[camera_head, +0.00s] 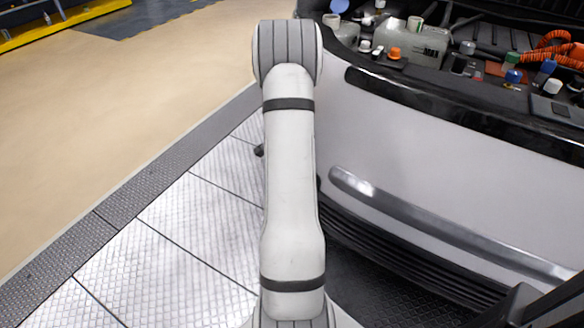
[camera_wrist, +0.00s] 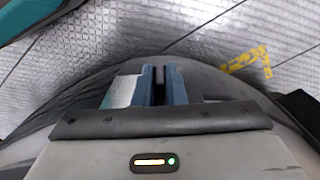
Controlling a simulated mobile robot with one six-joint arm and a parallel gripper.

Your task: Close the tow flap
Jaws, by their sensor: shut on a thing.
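I cannot make out the tow flap for certain in either view. In the head view, my arm covers the left part of the white vehicle front (camera_head: 400,150) and hides my gripper. In the wrist view, my gripper (camera_wrist: 160,72) shows two blue fingers close together with a narrow dark gap between them. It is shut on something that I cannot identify. A pale piece with a teal edge (camera_wrist: 124,91) shows right beside the left finger; I cannot tell whether it is held or only lies behind.
The engine bay is open, with a translucent tank (camera_head: 415,45), coloured caps and orange cables (camera_head: 555,50). A bright trim bar (camera_head: 440,222) crosses the front above a dark grille. Metal floor plates (camera_head: 190,220) are clear at left. A teal and black object (camera_wrist: 40,18) shows in the wrist view.

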